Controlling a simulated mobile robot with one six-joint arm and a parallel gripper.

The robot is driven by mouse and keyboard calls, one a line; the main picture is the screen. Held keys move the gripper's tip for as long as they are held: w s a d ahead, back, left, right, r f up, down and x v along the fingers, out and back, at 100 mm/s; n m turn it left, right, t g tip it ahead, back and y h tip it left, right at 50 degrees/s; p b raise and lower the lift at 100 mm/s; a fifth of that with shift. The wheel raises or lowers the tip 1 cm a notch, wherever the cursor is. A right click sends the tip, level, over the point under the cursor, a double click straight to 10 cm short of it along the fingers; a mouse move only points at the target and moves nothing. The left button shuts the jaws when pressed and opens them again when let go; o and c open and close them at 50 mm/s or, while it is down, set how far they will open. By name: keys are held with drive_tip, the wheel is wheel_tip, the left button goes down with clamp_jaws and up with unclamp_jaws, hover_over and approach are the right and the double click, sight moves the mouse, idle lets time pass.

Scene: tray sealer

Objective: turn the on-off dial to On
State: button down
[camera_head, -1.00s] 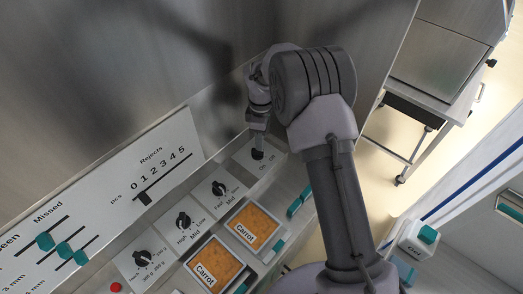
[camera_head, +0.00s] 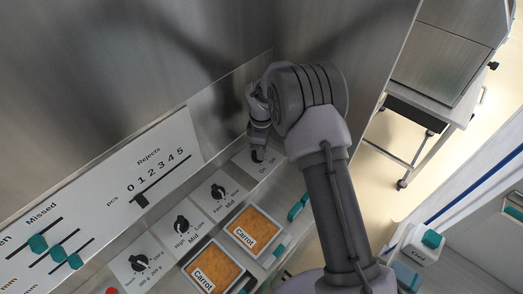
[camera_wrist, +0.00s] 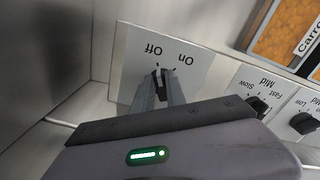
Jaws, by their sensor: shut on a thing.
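The on-off dial (camera_wrist: 159,80) is a small black knob on a light plate (camera_wrist: 205,72) marked On and Off, upside down in the wrist view. My gripper (camera_wrist: 161,90) is shut on the dial, one finger on each side of it. The fingers cover much of the knob. The labels stand just beyond the fingertips; I cannot tell for sure which one the pointer faces. In the head view my gripper (camera_head: 257,151) reaches down to the plate at the right end of the panel, and the dial is mostly hidden there.
Other black dials, one marked Fast, Mid and Slow (camera_head: 218,192) and one High, Mid and Low (camera_head: 181,224), sit left of this plate. Two carrot trays (camera_head: 236,216) lie in front. A metal wall (camera_head: 200,60) rises close behind. A trolley (camera_head: 417,118) stands at the right.

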drive_tip(key=m, duration=0.6)
drive_tip(key=shift+s+a, duration=0.2)
drive_tip(key=shift+s, duration=0.1)
drive_tip(key=m, duration=0.5)
drive_tip(key=shift+s+a+m, duration=0.15)
drive_tip(key=shift+a+m, duration=0.1)
drive_tip(key=shift+m, duration=0.15)
idle(0.4)
drive_tip(key=c, duration=1.4)
unclamp_jaws()
drive_tip(key=shift+o, duration=0.2)
wheel_tip(320, 180, up, 17)
drive_tip(key=p, duration=0.5)
drive_tip(key=shift+r, duration=0.2)
